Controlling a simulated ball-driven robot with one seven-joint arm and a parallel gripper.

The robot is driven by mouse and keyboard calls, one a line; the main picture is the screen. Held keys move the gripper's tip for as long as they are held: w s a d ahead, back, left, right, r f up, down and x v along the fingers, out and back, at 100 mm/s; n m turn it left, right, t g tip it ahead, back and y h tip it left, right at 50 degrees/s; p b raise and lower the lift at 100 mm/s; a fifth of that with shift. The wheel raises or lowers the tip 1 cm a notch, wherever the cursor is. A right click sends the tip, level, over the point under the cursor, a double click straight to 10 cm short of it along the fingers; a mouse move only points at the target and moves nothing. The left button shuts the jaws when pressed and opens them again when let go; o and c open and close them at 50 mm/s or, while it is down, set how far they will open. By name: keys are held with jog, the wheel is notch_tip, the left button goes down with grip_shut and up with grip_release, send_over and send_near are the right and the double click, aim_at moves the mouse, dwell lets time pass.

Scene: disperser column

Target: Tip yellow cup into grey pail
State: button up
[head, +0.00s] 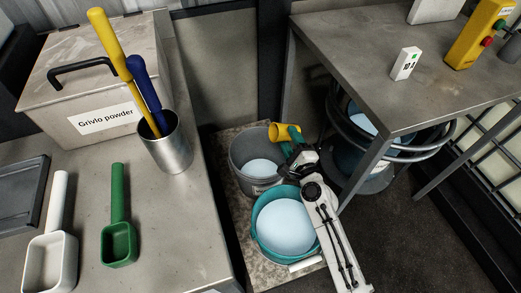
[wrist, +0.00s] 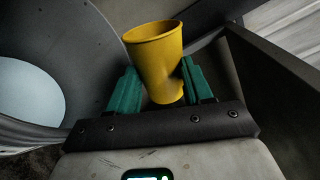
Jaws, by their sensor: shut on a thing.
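The yellow cup (head: 285,131) is held in my gripper (head: 294,135) at the right side of the grey pail's rim in the head view. Whether the cup holds anything cannot be seen.
A teal pail (head: 260,235) with pale blue content stands in front of the grey pail, under my arm. A steel counter (head: 90,190) with scoops, a steel beaker and a powder box is on the left.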

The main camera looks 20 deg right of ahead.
aim_at(279, 140)
jog(key=shift+f, duration=0.1)
jog(key=shift+a+r+n+p, duration=0.25)
jog(key=shift+a+n+p, duration=0.15)
jog(key=shift+a+n, duration=0.15)
jog(key=shift+a+r+n+p, duration=0.2)
jog(key=shift+a+n+p, duration=0.2)
jog(key=shift+n, duration=0.15)
jog(key=shift+a+r+n+p, duration=0.25)
jog(key=shift+n+p, duration=0.2)
jog(key=shift+n, duration=0.4)
jog(key=shift+a+r+n+p, duration=0.15)
jog(key=shift+r+n+p, duration=0.25)
jog(key=shift+n, duration=0.45)
dwell(0.7)
jog(key=shift+a+f+n, duration=0.3)
jog(key=shift+f+n, duration=0.2)
jog(key=shift+n, duration=0.3)
jog(key=shift+a+r+n+p, duration=0.2)
jog(key=shift+a+n+p, duration=0.1)
jog(key=shift+n+p, duration=0.4)
jog(key=shift+a+r+n+p, duration=0.2)
jog(key=shift+n+p, duration=0.25)
jog(key=shift+n, duration=0.35)
dwell(1.5)
